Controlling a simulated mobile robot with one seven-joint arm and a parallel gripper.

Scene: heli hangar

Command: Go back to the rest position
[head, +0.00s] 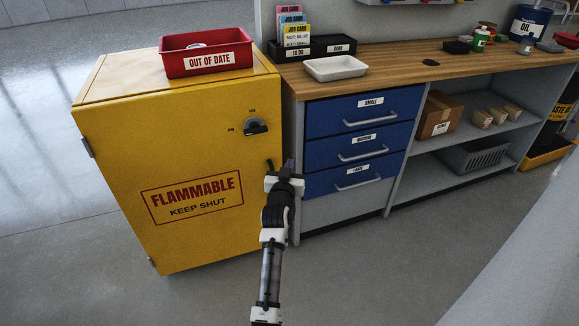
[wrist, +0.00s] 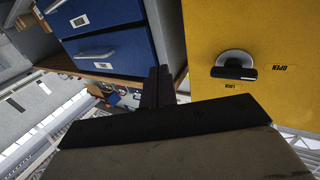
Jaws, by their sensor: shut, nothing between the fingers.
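My gripper (head: 280,167) is shut and empty at the end of my raised arm, in front of the gap between the yellow cabinet and the drawer unit. Its dark fingers also show in the wrist view (wrist: 158,86), pointing between the blue drawers and the yellow door. The yellow flammable cabinet (head: 190,135) is closed. Its dark handle (head: 256,126) sits on a round plate near the door's upper right, and in the wrist view the handle (wrist: 234,72) is apart from the fingers.
The red OUT OF DATE bin (head: 206,52) stands on the cabinet. The workbench (head: 400,68) carries a white tray (head: 335,68), a black card holder (head: 312,48) and several bottles and cans. The blue drawers (head: 357,147) are shut. The grey floor (head: 380,270) in front is clear.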

